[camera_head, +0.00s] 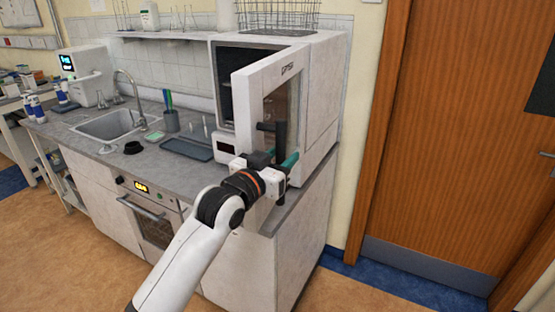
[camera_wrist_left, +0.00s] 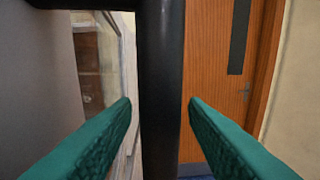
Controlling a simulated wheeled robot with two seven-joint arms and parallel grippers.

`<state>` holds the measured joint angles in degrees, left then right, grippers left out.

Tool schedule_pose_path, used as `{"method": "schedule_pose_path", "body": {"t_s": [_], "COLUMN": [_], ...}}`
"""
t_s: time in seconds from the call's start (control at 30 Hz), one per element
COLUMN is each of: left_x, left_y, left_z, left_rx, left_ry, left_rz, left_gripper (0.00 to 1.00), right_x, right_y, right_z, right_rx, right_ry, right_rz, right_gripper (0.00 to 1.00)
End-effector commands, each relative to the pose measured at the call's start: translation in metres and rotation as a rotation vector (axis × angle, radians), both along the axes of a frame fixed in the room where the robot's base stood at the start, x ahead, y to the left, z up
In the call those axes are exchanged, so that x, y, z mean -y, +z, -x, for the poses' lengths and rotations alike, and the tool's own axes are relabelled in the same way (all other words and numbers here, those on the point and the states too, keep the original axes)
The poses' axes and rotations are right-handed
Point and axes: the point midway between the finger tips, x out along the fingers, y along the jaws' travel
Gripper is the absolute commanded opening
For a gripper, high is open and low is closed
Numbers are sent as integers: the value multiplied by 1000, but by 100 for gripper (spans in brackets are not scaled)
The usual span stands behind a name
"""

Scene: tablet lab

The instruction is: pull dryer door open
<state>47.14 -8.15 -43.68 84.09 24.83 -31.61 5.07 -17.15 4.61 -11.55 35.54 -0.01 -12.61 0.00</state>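The white dryer (camera_head: 322,85) stands on the counter's right end. Its door (camera_head: 250,95), with a glass pane, is partly open, and the dark interior shows at the left. The black vertical handle (camera_head: 280,137) is on the door's front; it also fills the middle of the left wrist view (camera_wrist_left: 161,70). My left gripper (camera_head: 284,160) is at the handle. Its teal fingers stand on either side of the bar in the wrist view (camera_wrist_left: 160,108), with narrow gaps showing, so it looks open around or just before the bar. My right gripper is not in view.
The counter (camera_head: 95,150) holds a sink (camera_head: 110,124), a dark tray (camera_head: 187,149) and a cup of pens (camera_head: 171,120). A wire basket (camera_head: 275,15) sits on the dryer. A wooden door (camera_head: 450,130) is at the right. Floor is free in front.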

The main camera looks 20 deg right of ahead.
Motion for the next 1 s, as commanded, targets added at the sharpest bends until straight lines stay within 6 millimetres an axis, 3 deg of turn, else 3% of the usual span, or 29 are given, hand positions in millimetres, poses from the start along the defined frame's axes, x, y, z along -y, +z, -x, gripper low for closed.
{"method": "schedule_pose_path", "body": {"t_s": [0.23, 0.7, 1.0], "left_x": [-18, -84, -93], "left_y": [-4, -2, 0], "left_z": [13, 66, 74], "left_rx": [-1, 1, 1], "left_ry": [0, 1, 0], "left_rz": [1, 0, 1], "left_gripper": [40, 40, 40], "right_x": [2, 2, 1], "right_y": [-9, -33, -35], "right_z": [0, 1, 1], "right_rx": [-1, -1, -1], "right_ry": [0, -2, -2], "right_rz": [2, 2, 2], "right_gripper": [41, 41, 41]}}
